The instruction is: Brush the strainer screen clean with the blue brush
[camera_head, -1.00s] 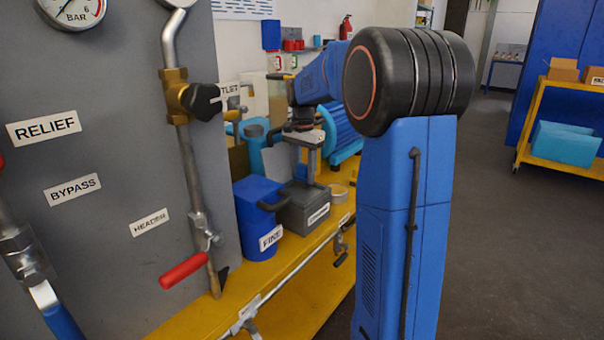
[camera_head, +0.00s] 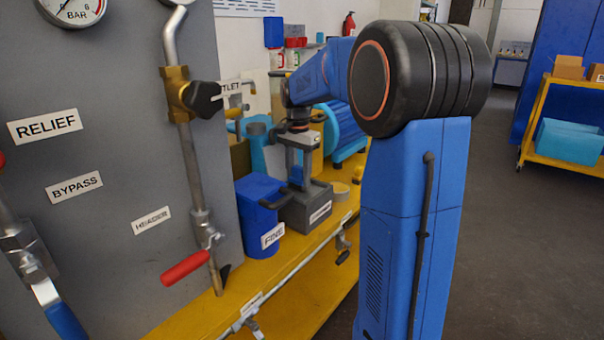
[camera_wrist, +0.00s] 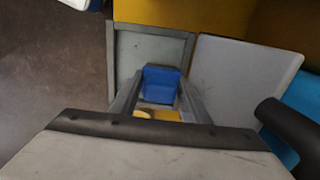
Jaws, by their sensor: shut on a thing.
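My gripper (camera_head: 303,172) points down over a grey box (camera_head: 308,212) with a white label on the yellow bench. In the wrist view its two fingers (camera_wrist: 160,98) are shut on a blue block, which I take to be the blue brush (camera_wrist: 161,82). A little yellow shows just below the block. A grey rimmed tray or box (camera_wrist: 122,45) lies beyond the fingers. I cannot make out the strainer screen for sure in either view. In the head view the brush is too small or hidden to tell.
A blue container (camera_head: 259,217) labelled FINE, with a dark handle, stands just left of the grey box. The grey panel (camera_head: 110,240) with pipes, a red-handled valve (camera_head: 186,268) and labels fills the left. A yellow tape roll (camera_head: 339,189) lies right of the box.

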